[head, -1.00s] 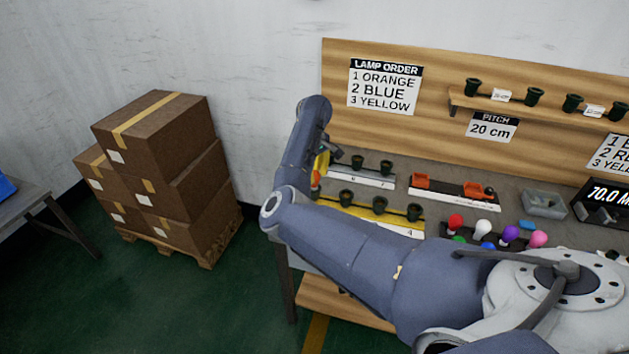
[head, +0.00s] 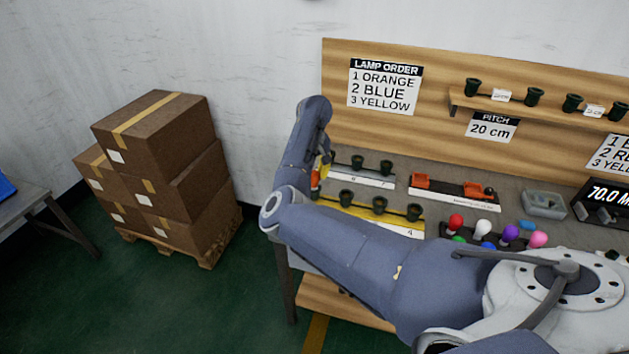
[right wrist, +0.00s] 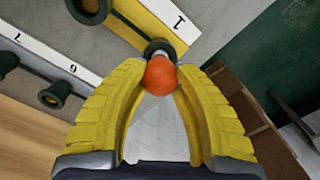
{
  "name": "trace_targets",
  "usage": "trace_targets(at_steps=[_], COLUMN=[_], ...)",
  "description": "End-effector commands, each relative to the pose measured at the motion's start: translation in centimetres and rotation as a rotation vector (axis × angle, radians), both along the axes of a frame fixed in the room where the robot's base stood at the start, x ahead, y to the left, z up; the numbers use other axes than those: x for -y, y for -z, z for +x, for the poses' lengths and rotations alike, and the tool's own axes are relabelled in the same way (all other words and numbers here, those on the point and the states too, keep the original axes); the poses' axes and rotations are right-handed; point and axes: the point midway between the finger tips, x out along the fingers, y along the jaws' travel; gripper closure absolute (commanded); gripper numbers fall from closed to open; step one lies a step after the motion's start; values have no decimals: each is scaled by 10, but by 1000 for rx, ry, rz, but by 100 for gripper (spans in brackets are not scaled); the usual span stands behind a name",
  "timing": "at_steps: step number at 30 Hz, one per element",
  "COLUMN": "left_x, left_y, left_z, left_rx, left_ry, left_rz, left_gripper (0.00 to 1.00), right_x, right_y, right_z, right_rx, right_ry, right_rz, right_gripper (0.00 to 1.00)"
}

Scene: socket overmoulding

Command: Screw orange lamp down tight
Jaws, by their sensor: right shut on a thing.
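The orange lamp (right wrist: 159,76) sits between the yellow fingers of my right gripper (right wrist: 160,85) in the right wrist view. Its lower end is at a dark socket (right wrist: 158,48) on the yellow strip (right wrist: 137,17) by the number 1. I cannot tell how deep it sits in the socket. The right gripper is shut on the lamp. In the head view a sliver of the lamp (head: 315,181) shows beside my arm, which hides most of the gripper. The yellow strip (head: 385,222) has several dark sockets on it. My left gripper is not in view.
A white strip with dark sockets (head: 372,178) lies behind the yellow one. Loose coloured lamps (head: 483,228), an orange-clamped fixture (head: 455,192) and a grey tray (head: 544,204) lie farther right. Stacked boxes (head: 170,170) stand left of the bench. The table's edge is close to the lamp.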

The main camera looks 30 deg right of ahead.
Motion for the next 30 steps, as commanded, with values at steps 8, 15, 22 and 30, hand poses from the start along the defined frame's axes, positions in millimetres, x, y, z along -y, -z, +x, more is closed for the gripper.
trace_targets(at_steps=[8,15,22,30], left_x=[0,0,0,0], left_y=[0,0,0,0], left_z=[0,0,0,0], left_rx=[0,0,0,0], left_ry=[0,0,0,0], left_rz=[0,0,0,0], left_gripper=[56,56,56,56], right_x=[0,0,0,0], right_y=[0,0,1,1], right_z=[0,0,0,0], right_rx=[0,0,0,0], right_ry=[97,99,266,471], right_rz=[0,0,0,0], right_gripper=[93,93,93,93])
